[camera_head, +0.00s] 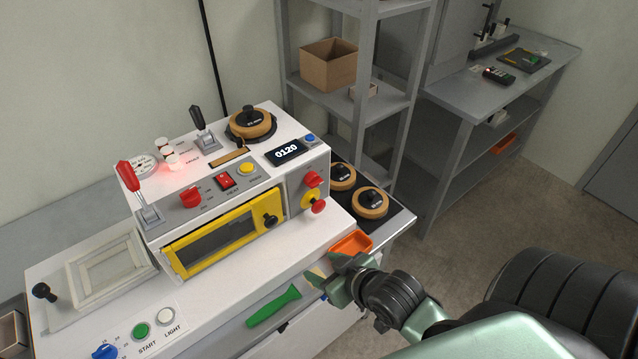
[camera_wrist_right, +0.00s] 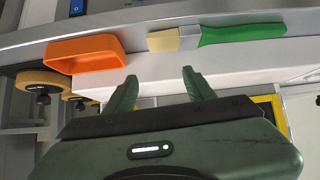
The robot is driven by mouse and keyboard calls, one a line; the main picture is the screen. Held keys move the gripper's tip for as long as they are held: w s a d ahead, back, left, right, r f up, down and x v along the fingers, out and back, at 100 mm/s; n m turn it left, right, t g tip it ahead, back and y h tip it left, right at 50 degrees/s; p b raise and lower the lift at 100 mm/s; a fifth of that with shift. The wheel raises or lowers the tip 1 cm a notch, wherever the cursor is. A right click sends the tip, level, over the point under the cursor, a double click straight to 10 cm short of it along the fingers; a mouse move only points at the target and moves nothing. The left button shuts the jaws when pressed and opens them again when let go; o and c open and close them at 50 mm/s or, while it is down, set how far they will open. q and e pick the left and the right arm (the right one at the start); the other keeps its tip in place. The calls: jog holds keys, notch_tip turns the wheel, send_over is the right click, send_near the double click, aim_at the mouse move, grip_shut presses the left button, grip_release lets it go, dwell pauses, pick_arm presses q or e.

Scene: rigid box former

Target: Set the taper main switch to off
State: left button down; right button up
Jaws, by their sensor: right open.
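The white taper machine (camera_head: 215,215) stands on the bench at the left of the head view. On its right end panel are a red knob (camera_head: 313,179), a yellow disc (camera_head: 311,199) and a red button (camera_head: 319,207). Its sloped front carries a red rocker switch (camera_head: 224,181), a red knob (camera_head: 190,197) and a yellow button (camera_head: 245,168). I cannot read which one is the main switch. My right gripper (camera_head: 336,276) is open and empty, in front of the bench edge and apart from the machine. Its two fingers show in the wrist view (camera_wrist_right: 158,85). My left gripper is out of view.
An orange tray (camera_head: 350,243) and a green-handled brush (camera_head: 272,305) lie near my right gripper; they also show in the wrist view (camera_wrist_right: 85,53). Tape rolls (camera_head: 369,202) sit right of the machine. A red lever (camera_head: 135,185) and black lever (camera_head: 200,122) stick up.

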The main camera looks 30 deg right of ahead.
jog(key=w+d+r+t, duration=0.5)
jog(key=t, duration=0.3)
send_near(318, 184)
jog(key=w, duration=0.3)
jog(key=shift+m, duration=0.4)
jog(key=w+p, duration=0.1)
jog(key=w, duration=0.5)
jog(key=shift+w+a+p, duration=0.2)
jog(key=shift+w+p, duration=0.1)
jog(key=shift+p, duration=0.05)
grip_shut()
